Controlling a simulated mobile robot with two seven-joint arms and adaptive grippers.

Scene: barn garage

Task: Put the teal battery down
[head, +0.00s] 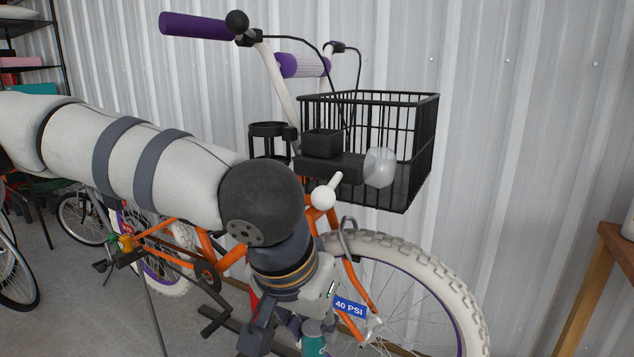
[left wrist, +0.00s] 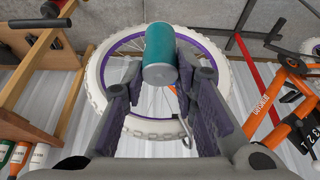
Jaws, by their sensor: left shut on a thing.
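The teal battery (left wrist: 160,47) is a teal cylinder with a grey end, seen between the fingertips in the left wrist view. My left gripper (left wrist: 158,70) is shut on it and holds it in front of the bike's front wheel. In the head view my left gripper (head: 300,335) points down at the bottom middle, and part of the teal battery (head: 313,346) shows at the lower edge. The rest of the battery is cut off or hidden there. My right gripper is in neither view.
An orange bike with a black wire basket (head: 425,150) and white-tyred front wheel (head: 440,265) stands by the corrugated wall. A wooden table (head: 618,245) is at the right edge. Several bottles (left wrist: 28,155) show lower left in the wrist view. Another bike stands far left.

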